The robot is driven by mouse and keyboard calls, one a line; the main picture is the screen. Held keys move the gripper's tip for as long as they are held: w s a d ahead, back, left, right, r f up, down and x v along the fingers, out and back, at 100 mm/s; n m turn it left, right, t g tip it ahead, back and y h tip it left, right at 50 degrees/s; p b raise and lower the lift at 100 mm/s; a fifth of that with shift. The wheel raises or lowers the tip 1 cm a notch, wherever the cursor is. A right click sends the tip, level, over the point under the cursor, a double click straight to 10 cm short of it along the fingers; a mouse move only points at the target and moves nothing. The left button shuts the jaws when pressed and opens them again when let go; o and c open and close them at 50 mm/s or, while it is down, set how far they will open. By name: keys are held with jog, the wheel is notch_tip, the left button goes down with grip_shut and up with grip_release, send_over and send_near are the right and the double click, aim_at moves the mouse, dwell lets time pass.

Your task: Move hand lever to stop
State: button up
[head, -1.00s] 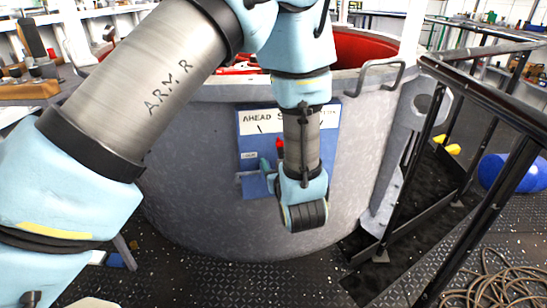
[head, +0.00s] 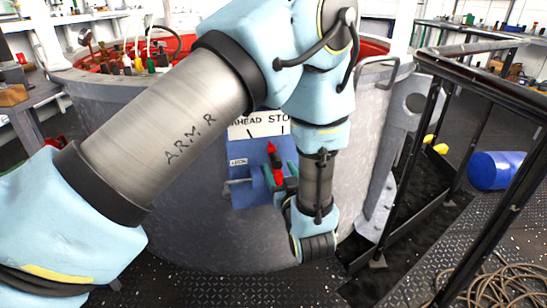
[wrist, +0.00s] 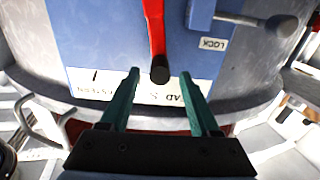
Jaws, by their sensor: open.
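The red hand lever (head: 272,152) stands on a blue panel (head: 240,190) on the grey drum's side. In the head view it points up, tilted slightly left, below a white scale reading AHEAD and STO, the rest hidden by my arm. In the wrist view the scale is upside down and the lever (wrist: 156,35) ends in a black tip. My gripper (wrist: 160,76) is open there, one teal finger on each side of that tip, with gaps visible on both sides. In the head view my gripper's teal fingers are partly visible beside the lever.
A grey latch handle (wrist: 240,18) with a LOCK label sits beside the lever. A black railing (head: 440,130), a blue barrel (head: 496,170) and coiled rope (head: 500,283) are at the right. Several coloured handles (head: 135,62) stand behind the drum's rim.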

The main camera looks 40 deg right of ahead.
aim_at(274, 157)
jog(key=x, duration=0.6)
jog(key=shift+w+d, duration=0.15)
grip_shut()
dwell(0.4)
dwell(0.9)
